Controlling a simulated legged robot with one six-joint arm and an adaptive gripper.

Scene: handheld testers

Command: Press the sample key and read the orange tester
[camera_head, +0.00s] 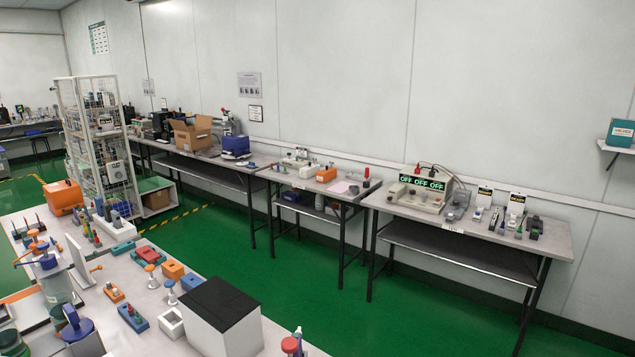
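I cannot tell which thing is the orange tester, and no sample key can be made out. Several small handheld devices stand in a row on the right table; one is a grey and white device (478,213), with a dark one (535,228) near the right end. My gripper is not in view.
The right table (555,240) also bears a bench unit (418,192) whose green displays read OFF. The near table (140,300) is crowded and holds a white box with a black top (222,318). Green floor (330,290) lies open between the near table and the wall tables.

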